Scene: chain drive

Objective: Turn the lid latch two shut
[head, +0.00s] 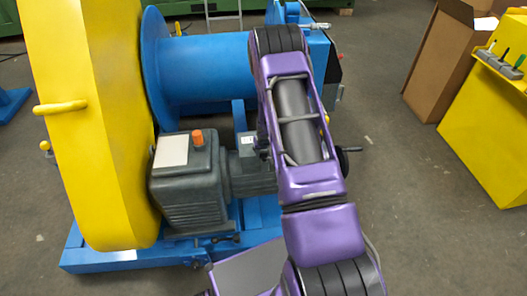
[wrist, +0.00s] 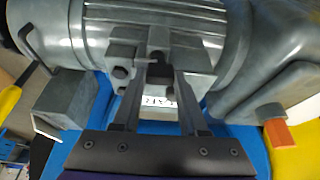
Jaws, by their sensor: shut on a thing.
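My gripper (wrist: 156,74) shows in the wrist view with its two dark fingers reaching up to a grey block on a motor housing. It is shut on a small dark part (wrist: 157,58) between the fingertips, which looks like a latch or knob; I cannot tell for sure that it is lid latch two. The fingers hide most of it, so its turn angle cannot be read. In the head view my purple arm covers the gripper and the held part. The large yellow guard (head: 85,120) stands at the left with a yellow handle (head: 60,107).
A grey motor (head: 188,185) with an orange cap (head: 197,136) sits on the blue base frame (head: 120,260). A blue drum (head: 205,70) is behind it. A yellow cabinet (head: 485,130) and a cardboard box (head: 440,60) stand at right. Floor between is clear.

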